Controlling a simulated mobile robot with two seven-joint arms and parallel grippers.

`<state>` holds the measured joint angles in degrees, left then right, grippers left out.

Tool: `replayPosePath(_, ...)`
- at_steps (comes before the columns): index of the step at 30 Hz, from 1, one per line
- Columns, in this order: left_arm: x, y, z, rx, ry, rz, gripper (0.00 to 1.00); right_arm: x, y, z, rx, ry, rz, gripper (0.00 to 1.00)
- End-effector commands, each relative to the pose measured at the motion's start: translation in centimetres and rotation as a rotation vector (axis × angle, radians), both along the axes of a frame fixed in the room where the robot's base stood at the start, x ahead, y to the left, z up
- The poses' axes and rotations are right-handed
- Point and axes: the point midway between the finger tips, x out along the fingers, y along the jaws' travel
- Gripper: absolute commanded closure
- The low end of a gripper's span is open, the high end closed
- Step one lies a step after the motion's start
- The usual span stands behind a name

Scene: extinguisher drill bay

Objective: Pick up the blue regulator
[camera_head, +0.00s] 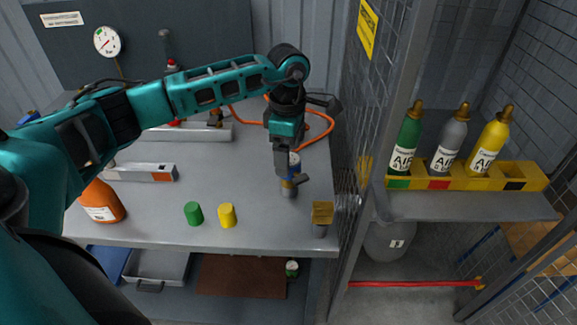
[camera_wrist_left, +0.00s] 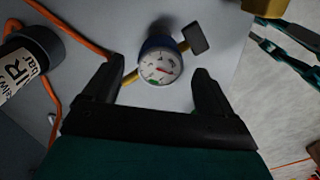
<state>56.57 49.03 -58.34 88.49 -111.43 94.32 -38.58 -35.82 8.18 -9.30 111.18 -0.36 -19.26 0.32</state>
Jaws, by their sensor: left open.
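The blue regulator (camera_head: 291,184) stands on the grey workbench (camera_head: 255,185) near its right side, partly hidden by my left gripper in the head view. In the left wrist view the regulator (camera_wrist_left: 160,64) shows a round white gauge face with a red needle, a dark blue body and a brass stem. My left gripper (camera_head: 284,167) points down just above and behind it. Its fingers (camera_wrist_left: 155,78) are apart, one on each side of the gauge, with nothing gripped.
A brass-topped fitting (camera_head: 322,212) stands right of the regulator. Green (camera_head: 193,213) and yellow (camera_head: 227,215) caps and an orange bottle (camera_head: 101,202) are to the left. An orange hose (camera_head: 329,125) lies behind. A mesh partition (camera_head: 349,190) borders the bench's right edge.

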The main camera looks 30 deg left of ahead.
Motion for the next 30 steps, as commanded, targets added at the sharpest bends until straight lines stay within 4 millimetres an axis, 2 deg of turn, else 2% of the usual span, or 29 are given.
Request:
replayPosePath(3, -0.1, -0.1, -2.0, -0.001, 0.004, 0.0, 0.15, 0.0, 0.0, 0.2, -0.001, 0.0, 0.001, 0.1)
replayPosePath(6, 0.0, -0.1, -3.0, -0.001, 0.002, 0.0, 0.15, 0.0, 0.0, 0.2, -0.001, 0.0, 0.001, 0.1)
replayPosePath(14, 0.0, -0.1, -3.3, -0.002, -0.001, -0.001, 0.15, 0.0, 0.0, 0.2, -0.001, 0.0, 0.001, 0.1)
replayPosePath(30, 0.0, -0.1, -3.3, -0.001, 0.0, 0.0, 0.64, 0.0, 0.0, 0.2, 0.0, 0.0, 0.001, 0.1)
